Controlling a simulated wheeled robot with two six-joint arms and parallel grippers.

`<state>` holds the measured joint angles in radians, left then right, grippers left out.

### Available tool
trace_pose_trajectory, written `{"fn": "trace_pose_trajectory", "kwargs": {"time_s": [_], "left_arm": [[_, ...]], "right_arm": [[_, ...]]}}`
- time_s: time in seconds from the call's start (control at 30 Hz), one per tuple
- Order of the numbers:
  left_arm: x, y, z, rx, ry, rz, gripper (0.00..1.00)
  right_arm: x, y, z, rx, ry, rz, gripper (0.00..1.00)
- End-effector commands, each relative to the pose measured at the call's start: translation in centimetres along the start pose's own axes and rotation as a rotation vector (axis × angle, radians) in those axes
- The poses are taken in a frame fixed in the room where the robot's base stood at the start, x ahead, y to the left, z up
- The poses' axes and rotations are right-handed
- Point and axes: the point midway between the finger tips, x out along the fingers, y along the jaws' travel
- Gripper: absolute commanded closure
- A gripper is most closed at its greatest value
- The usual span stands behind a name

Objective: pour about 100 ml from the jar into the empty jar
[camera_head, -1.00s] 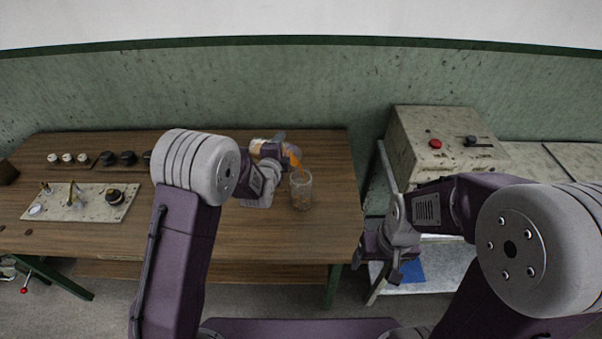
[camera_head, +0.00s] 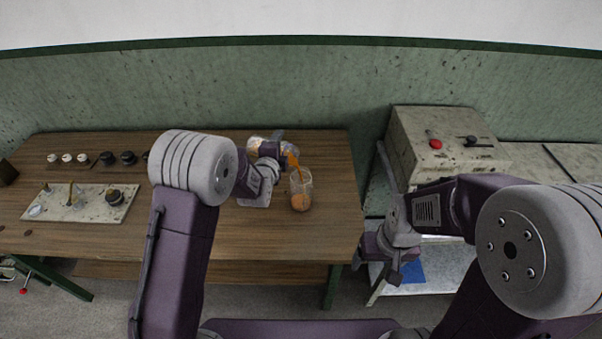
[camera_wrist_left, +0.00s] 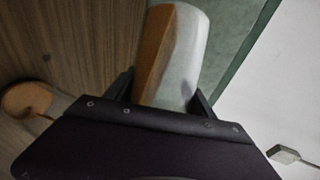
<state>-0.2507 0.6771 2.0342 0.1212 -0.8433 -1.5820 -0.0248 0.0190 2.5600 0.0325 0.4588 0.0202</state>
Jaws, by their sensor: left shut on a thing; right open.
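My left gripper (camera_head: 270,158) is shut on the jar (camera_head: 256,144) and holds it tipped on its side above the table, mouth towards the right. Orange liquid runs from its mouth into the second jar (camera_head: 300,181), a clear one standing upright on the table. Orange liquid shows in the lower part of that jar. In the left wrist view the held jar (camera_wrist_left: 175,50) sits between the fingers with orange along one side, and the second jar (camera_wrist_left: 32,100) is at the left edge. My right gripper (camera_head: 385,255) is open and empty, away to the right in front of a low shelf.
The wooden table (camera_head: 200,232) is clear at its front. A plate with fittings (camera_head: 90,205) and small white and black knobs (camera_head: 108,158) are at its left. A metal box with a red knob (camera_head: 440,135) stands on the right bench.

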Motion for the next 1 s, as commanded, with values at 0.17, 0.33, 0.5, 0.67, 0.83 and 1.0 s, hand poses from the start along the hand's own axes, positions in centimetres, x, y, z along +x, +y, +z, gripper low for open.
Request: {"fn": "trace_pose_trajectory", "kwargs": {"time_s": [0.17, 0.33, 0.5, 0.67, 0.83, 1.0], "left_arm": [[-0.02, -0.12, -0.03, 0.007, -0.002, -0.005, 0.91], [-0.04, -0.18, -0.02, 0.015, -0.004, -0.008, 0.91], [-0.06, -0.23, -0.03, 0.022, -0.007, -0.011, 0.91], [-0.08, -0.28, -0.04, 0.030, -0.009, -0.014, 0.91], [-0.11, -0.34, -0.05, 0.039, -0.012, -0.018, 0.91], [-0.13, -0.41, -0.07, 0.048, -0.014, -0.021, 0.91]], "right_arm": [[0.05, 0.00, 0.00, 0.000, 0.000, 0.000, 0.22], [0.09, 0.00, 0.01, 0.000, 0.000, 0.000, 0.22], [0.12, 0.00, 0.01, 0.000, 0.000, 0.000, 0.22], [0.16, 0.00, 0.01, 0.000, 0.000, 0.000, 0.22], [0.20, 0.00, 0.02, 0.000, 0.000, 0.000, 0.22], [0.24, 0.01, 0.03, 0.000, 0.000, 0.000, 0.22]]}}
